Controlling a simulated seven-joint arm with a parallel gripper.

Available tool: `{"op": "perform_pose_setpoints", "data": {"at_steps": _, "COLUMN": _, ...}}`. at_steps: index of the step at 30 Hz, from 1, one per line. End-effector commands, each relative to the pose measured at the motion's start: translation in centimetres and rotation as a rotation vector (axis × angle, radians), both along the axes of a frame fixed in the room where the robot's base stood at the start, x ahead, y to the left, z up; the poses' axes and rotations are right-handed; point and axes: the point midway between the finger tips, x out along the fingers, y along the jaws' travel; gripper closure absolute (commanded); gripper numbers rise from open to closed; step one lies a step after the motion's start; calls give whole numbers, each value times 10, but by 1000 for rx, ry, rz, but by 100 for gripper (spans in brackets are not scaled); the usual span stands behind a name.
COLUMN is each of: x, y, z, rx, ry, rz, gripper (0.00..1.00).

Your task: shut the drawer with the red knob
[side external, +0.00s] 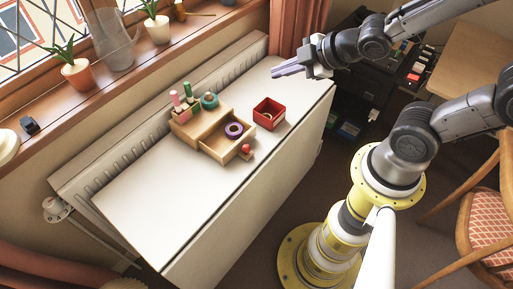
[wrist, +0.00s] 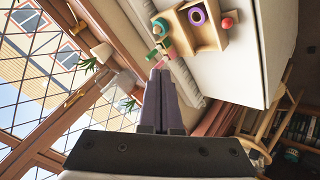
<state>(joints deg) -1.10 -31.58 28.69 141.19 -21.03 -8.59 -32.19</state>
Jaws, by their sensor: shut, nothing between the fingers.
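A small wooden drawer unit (side external: 185,128) stands on the white tabletop (side external: 150,205). Its drawer (side external: 216,146) is pulled out toward the lower right, with a purple ring (side external: 234,130) lying inside. The red knob (side external: 246,149) is on the drawer's front. In the wrist view the open drawer (wrist: 209,38), purple ring (wrist: 197,16) and red knob (wrist: 228,23) show at the top. My gripper (side external: 274,73) is shut and empty, in the air beyond the red box, well apart from the drawer. Its closed fingers (wrist: 160,74) show in the wrist view.
A red open box (side external: 268,113) stands right of the drawer. Pink and green pegs and a teal ring (side external: 209,101) sit on the unit. The tabletop's near left part is clear. A radiator and a windowsill with potted plants (side external: 77,74) run behind; a chair (side external: 480,215) stands right.

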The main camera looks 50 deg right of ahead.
Motion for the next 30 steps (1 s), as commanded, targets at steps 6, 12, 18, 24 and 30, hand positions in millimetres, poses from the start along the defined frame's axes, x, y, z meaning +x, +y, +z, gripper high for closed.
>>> {"op": "perform_pose_setpoints", "data": {"at_steps": 6, "x": -29, "y": 39, "z": -106, "rx": -42, "ry": 130, "rz": 280, "gripper": 100}}
{"op": "perform_pose_setpoints", "data": {"at_steps": 12, "x": -66, "y": 44, "z": -155, "rx": -23, "ry": 279, "rz": 315, "gripper": 100}}
{"op": "perform_pose_setpoints", "data": {"at_steps": 18, "x": -61, "y": 48, "z": -168, "rx": -22, "ry": 290, "rz": 316, "gripper": 100}}
{"op": "perform_pose_setpoints", "data": {"at_steps": 24, "x": -45, "y": 56, "z": -196, "rx": -22, "ry": 292, "rz": 316, "gripper": 100}}
{"op": "perform_pose_setpoints", "data": {"at_steps": 30, "x": -26, "y": 65, "z": -226, "rx": -23, "ry": 290, "rz": 314, "gripper": 100}}
